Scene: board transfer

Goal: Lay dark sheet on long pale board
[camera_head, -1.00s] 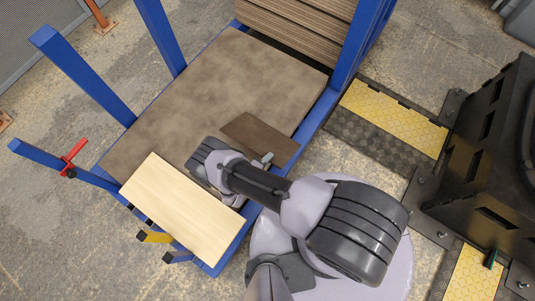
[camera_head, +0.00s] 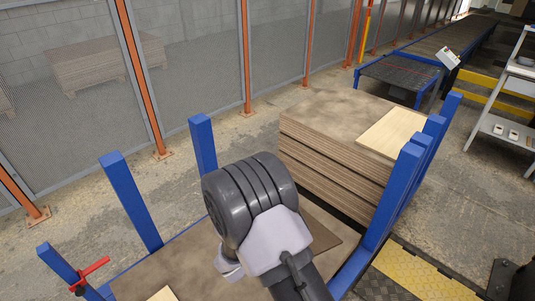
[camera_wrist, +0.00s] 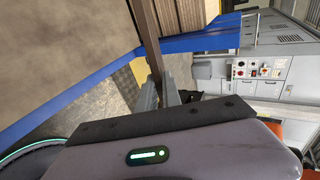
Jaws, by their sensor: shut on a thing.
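In the wrist view my gripper (camera_wrist: 160,92) is shut on the dark sheet (camera_wrist: 147,35), which shows nearly edge-on as a brown strip rising from between the fingers. In the head view my arm hides the gripper; a dark brown patch beside the arm (camera_head: 322,233) looks like part of the sheet. One pale board (camera_head: 393,132) lies on top of the tall board stack at the right. Another pale board (camera_head: 163,294) shows only as a corner at the bottom edge, on the low brown surface. I cannot tell which is the longer.
The tall board stack (camera_head: 330,163) stands behind a low brown surface (camera_head: 185,262) framed by blue posts (camera_head: 130,200). Blue posts (camera_head: 405,185) also edge the stack's right side. A red clamp (camera_head: 90,275) is at lower left. A mesh fence and a conveyor (camera_head: 400,75) lie beyond.

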